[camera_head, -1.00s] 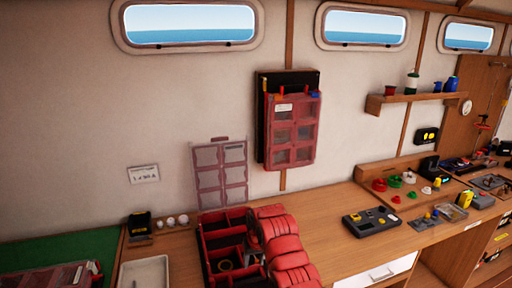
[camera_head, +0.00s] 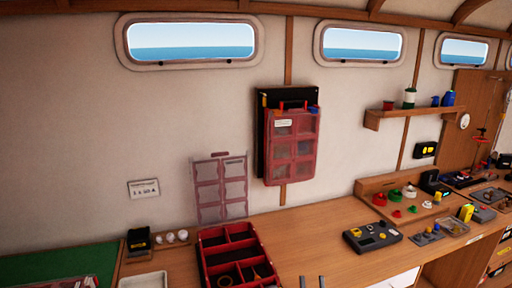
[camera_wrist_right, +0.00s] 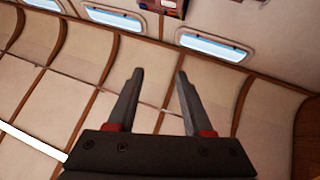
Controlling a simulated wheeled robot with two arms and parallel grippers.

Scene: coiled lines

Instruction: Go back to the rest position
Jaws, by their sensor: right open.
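That view shows wall, windows and ceiling panels behind the fingers. My left gripper is in neither view now.
A red compartment box (camera_head: 238,262) with an open clear lid (camera_head: 220,187) stands on the wooden bench (camera_head: 310,240). A grey device (camera_head: 371,238) lies to its right. A pale tray (camera_head: 143,280) is at lower left. A red organiser (camera_head: 292,146) hangs on the wall.

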